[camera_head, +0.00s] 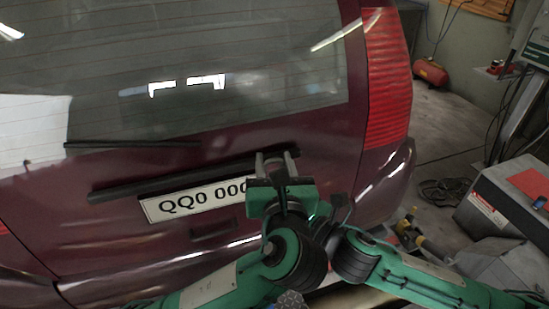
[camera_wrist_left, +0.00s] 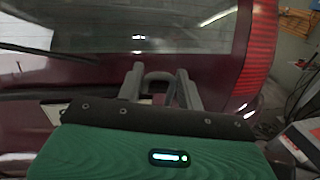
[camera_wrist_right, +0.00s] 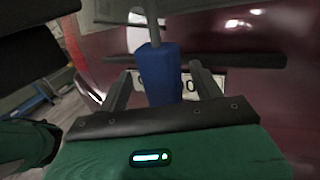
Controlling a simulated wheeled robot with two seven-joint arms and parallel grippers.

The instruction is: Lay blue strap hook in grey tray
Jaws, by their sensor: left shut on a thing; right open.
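The blue strap hook shows in the right wrist view as a blue block (camera_wrist_right: 160,85) with a grey rod rising from it. A grey curved piece (camera_wrist_left: 158,75), seemingly its hook end, sits between the fingers of my left gripper (camera_wrist_left: 160,70) in the left wrist view. My left gripper (camera_head: 275,158) is shut on it, held up in front of the car's tailgate. My right gripper (camera_wrist_right: 160,72) is open, its fingers on either side of the blue block. In the head view it is mostly hidden behind my left gripper and arm. I cannot clearly make out the grey tray.
The dark red car (camera_head: 110,225) with its licence plate (camera_head: 195,202) fills the space close behind the grippers. At the right stands a grey box (camera_head: 505,200) with a red patch on top. A cable coil (camera_head: 445,190) lies on the floor; a red compressor (camera_head: 430,72) is farther back.

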